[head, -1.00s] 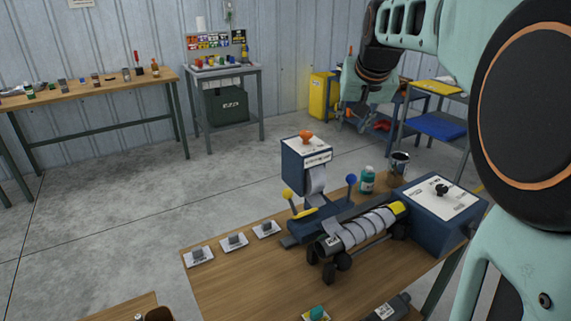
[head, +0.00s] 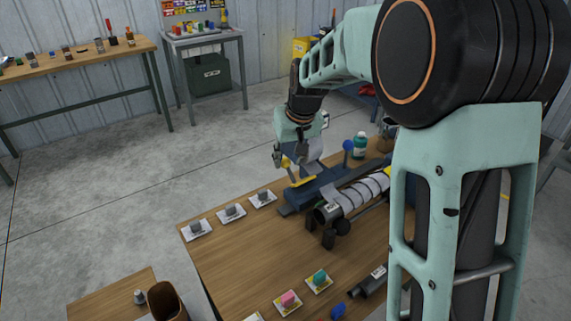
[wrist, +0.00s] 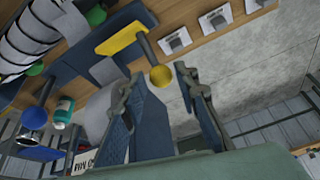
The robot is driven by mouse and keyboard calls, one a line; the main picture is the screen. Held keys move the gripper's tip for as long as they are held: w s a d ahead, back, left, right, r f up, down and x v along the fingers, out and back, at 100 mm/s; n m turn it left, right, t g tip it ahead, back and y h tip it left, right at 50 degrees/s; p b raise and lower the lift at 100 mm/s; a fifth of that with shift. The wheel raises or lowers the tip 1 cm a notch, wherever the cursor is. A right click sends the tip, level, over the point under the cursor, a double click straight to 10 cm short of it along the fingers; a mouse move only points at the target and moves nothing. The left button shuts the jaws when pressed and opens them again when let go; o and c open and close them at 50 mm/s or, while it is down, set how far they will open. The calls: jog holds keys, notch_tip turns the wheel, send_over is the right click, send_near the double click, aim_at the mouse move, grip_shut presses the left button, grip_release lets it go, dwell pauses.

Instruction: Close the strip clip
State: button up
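A yellow bar (head: 302,181) with a stalk ending in a yellow ball knob (head: 286,162) sits on the blue bench fixture (head: 296,198); it looks like the strip clip, and its bar (wrist: 122,40) is tilted. My gripper (head: 290,157) hangs over it, fingers pointing down. In the wrist view my gripper (wrist: 154,84) is open, and the yellow knob (wrist: 160,76) shows between the fingertips with no clear contact. A grey strip (wrist: 103,72) runs under the bar. The muffler (head: 355,196), wrapped in pale strip, lies right of the clip.
A blue-knobbed lever (head: 348,146) and a teal bottle (head: 359,146) stand behind the fixture. Several small cards with grey parts (head: 231,212) lie along the wooden table's (head: 240,255) left edge. Pink (head: 288,299) and teal (head: 319,278) pieces lie in front. The table's middle is clear.

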aim_at(286, 161)
jog(key=shift+x, duration=1.7)
jog(key=shift+r, duration=0.1)
grip_shut()
